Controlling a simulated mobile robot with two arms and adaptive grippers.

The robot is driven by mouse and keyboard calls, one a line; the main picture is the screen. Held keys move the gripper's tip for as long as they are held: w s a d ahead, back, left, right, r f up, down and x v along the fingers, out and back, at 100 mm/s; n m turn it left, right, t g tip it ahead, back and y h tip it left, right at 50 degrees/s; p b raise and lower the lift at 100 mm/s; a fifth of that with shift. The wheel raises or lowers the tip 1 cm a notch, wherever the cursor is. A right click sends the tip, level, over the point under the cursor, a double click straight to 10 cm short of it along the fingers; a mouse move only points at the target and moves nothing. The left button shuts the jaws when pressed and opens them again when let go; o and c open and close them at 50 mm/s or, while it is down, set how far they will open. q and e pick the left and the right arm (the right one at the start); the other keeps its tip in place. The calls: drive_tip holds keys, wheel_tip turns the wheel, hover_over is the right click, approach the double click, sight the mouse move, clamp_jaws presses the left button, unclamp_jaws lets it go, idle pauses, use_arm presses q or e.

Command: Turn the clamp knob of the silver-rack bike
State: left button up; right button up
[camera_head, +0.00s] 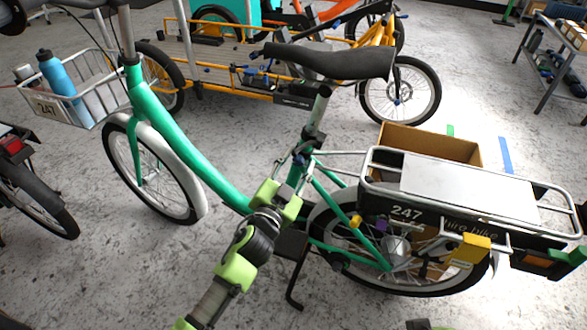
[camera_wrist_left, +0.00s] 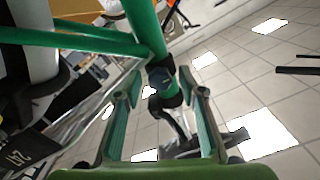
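The green bike (camera_head: 190,150) with the silver rack (camera_head: 465,185) marked 247 stands across the middle of the head view. Its black saddle (camera_head: 335,62) sits on a post. A dark clamp (camera_head: 302,152) is at the foot of that post; its knob is too small to make out there. In the left wrist view, a dark clamp part (camera_wrist_left: 162,78) shows on the green tube between the finger pads. My left gripper (camera_head: 293,178) is at this joint. Its two green fingers (camera_wrist_left: 165,105) are apart, on either side of the clamp. I cannot tell whether they touch it.
A cardboard box (camera_head: 430,142) stands behind the rack. A yellow cargo bike (camera_head: 215,62) is at the back. The front basket (camera_head: 75,95) holds a blue bottle (camera_head: 58,80). A metal shelf (camera_head: 560,60) is at the back right. Grey floor is open between.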

use_arm(q)
drive_tip(key=v, duration=1.2)
drive_tip(key=shift+w, duration=0.1)
